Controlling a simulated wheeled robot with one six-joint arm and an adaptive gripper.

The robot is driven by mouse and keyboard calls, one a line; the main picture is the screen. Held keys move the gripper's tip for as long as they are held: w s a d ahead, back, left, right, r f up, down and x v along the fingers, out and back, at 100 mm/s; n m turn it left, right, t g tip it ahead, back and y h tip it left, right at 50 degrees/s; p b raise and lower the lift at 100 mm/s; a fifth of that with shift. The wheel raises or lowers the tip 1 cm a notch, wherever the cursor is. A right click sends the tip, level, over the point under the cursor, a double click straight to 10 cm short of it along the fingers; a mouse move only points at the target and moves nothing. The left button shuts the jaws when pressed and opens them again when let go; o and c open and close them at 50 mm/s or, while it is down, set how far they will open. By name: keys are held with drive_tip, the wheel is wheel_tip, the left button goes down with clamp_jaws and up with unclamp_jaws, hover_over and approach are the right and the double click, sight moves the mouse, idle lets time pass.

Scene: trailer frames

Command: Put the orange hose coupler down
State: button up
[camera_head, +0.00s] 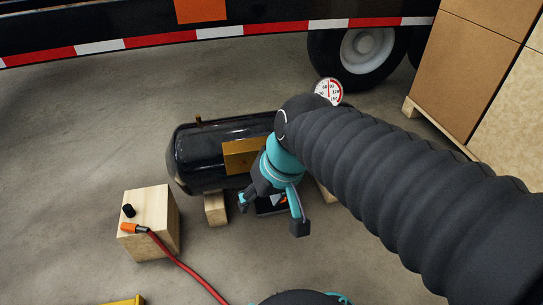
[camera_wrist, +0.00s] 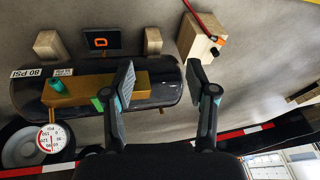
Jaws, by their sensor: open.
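The orange hose coupler (camera_head: 131,228) lies on top of a wooden block (camera_head: 160,247) at the lower left of the head view, with a red hose (camera_head: 185,268) running from it to the floor. A black knob (camera_head: 128,210) stands on the same block. My gripper (camera_head: 272,212) is open and empty, to the right of the block and apart from the coupler, in front of the black tank (camera_head: 200,150).
The tank rests on wooden supports (camera_head: 215,208) and carries a brass-coloured plate (camera_head: 243,155) and a round gauge (camera_head: 329,91). A dark panel with an orange figure (camera_wrist: 100,40) lies by the tank. Stacked boxes (camera_head: 475,60) stand right, a trailer wheel (camera_head: 362,50) behind.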

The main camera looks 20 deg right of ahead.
drive_tip(key=s+d+r+t+h, duration=0.2)
drive_tip(key=d, duration=0.3)
drive_tip(key=shift+s+d+m, duration=0.15)
drive_tip(key=shift+m, duration=0.25)
wheel_tip(320, 180, up, 4)
drive_tip(key=p, duration=0.4)
drive_tip(key=shift+r, duration=0.15)
idle(0.3)
